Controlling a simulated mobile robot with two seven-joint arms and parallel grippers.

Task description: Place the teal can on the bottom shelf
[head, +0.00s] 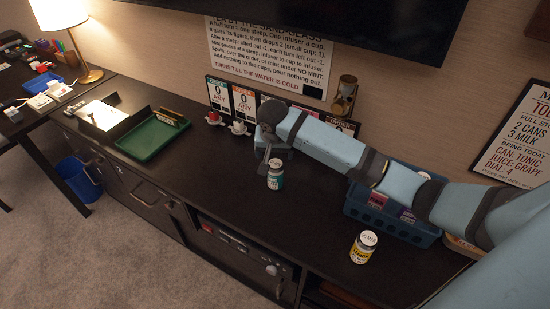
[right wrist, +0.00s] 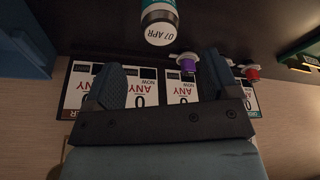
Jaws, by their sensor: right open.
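My right gripper (head: 265,153) is just behind the can in the head view. In the right wrist view its two fingers (right wrist: 165,80) are spread with nothing between them, and the can is beyond their tips. My left gripper is not in view. An open shelf space (head: 330,293) shows partly below the counter; I cannot tell its levels.
A yellow can (head: 364,247) stands on the counter to the right. A blue basket (head: 415,232) with items is behind it, under my right arm. A green tray (head: 150,140) lies to the left. Small pods and sign cards (head: 243,102) line the wall.

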